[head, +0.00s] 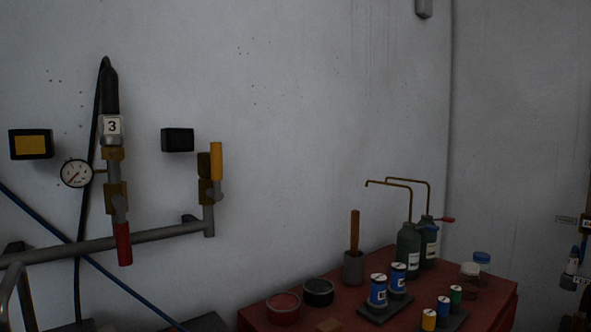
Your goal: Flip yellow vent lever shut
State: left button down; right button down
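The yellow vent lever (216,161) is on a brass valve (204,191) at the top of a short upright pipe stub, left of centre in the head view. The lever stands upright, in line with the stub. Neither of my grippers shows in the head view, so nothing is seen touching the lever.
A red-handled lever (123,243) hangs down on the valve to the left, beside a round gauge (76,173). A grey horizontal pipe (150,236) joins both. A red table (489,307) with bottles, tins and spools stands at lower right. The wall around the yellow lever is mostly clear.

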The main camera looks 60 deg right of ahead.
aim_at(215, 193)
jog(key=z, duration=1.4)
